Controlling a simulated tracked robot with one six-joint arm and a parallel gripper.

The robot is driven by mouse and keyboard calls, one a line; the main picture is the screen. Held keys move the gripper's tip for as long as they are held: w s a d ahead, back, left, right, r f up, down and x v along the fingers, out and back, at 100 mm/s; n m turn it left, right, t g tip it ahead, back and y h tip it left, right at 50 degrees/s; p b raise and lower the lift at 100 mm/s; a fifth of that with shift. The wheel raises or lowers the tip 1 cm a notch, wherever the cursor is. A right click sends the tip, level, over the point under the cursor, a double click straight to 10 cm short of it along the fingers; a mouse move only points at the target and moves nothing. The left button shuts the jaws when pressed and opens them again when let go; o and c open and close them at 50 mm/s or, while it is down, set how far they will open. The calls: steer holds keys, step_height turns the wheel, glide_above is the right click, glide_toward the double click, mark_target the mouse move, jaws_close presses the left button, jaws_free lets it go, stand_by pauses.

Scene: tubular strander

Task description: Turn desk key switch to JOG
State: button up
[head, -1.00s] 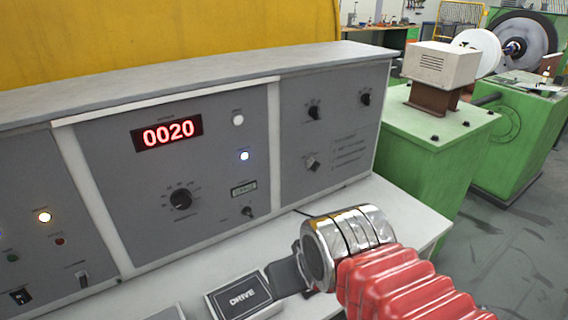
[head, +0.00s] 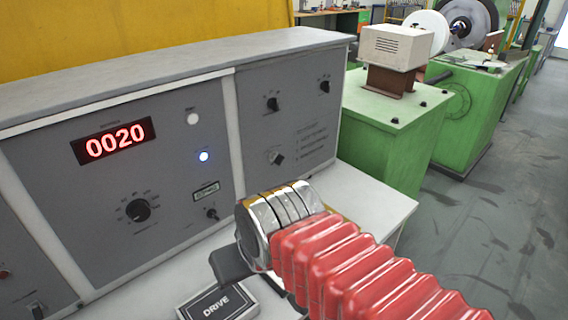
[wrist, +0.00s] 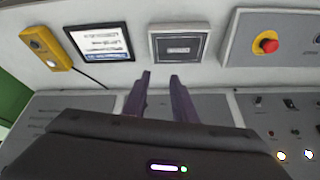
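The upright grey desk panel (head: 175,110) has several small switches. One small dark switch (head: 212,213) sits below a label plate. Another, with a diamond-shaped metal plate (head: 276,157), sits on the right section. Which of them is the key switch, and its position marks, are too small to tell. My gripper shows as a dark finger (head: 230,264) above the desk, in front of the panel and apart from it. In the wrist view my gripper (wrist: 160,76) has its two fingers apart with nothing between them.
A DRIVE plate (head: 217,303) lies on the desktop close to my gripper. The wrist view also shows a red mushroom button (wrist: 268,44), a framed document (wrist: 98,42) and a yellow pendant (wrist: 45,47). Green machinery (head: 385,135) stands right of the desk, with open floor beyond.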

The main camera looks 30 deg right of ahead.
steer(key=w+a+f+m+g+y, duration=0.2)
steer(key=w+a+f+m+y, duration=0.25)
steer(key=m, duration=0.75)
steer(key=w+d+m+t+y, duration=0.45)
steer(key=w+d+m, duration=0.25)
steer(key=m, duration=0.4)
steer(key=w+d+m+t+h, duration=0.2)
steer(key=d+m+t, duration=0.3)
steer(key=d+m, duration=0.5)
steer(key=w+d+m+t+h, duration=0.2)
steer(key=d+m, duration=0.7)
steer(key=d, duration=0.9)
steer(key=t+h, duration=0.2)
steer(key=t, duration=0.1)
steer(key=shift+w+f+m+h, duration=0.3)
steer(key=shift+w+f+m, duration=0.05)
steer(key=shift+w+m, duration=0.05)
glide_toward(277, 158)
steer(key=w, duration=0.7)
steer(key=shift+a+f, duration=0.2)
steer(key=shift+a, duration=0.2)
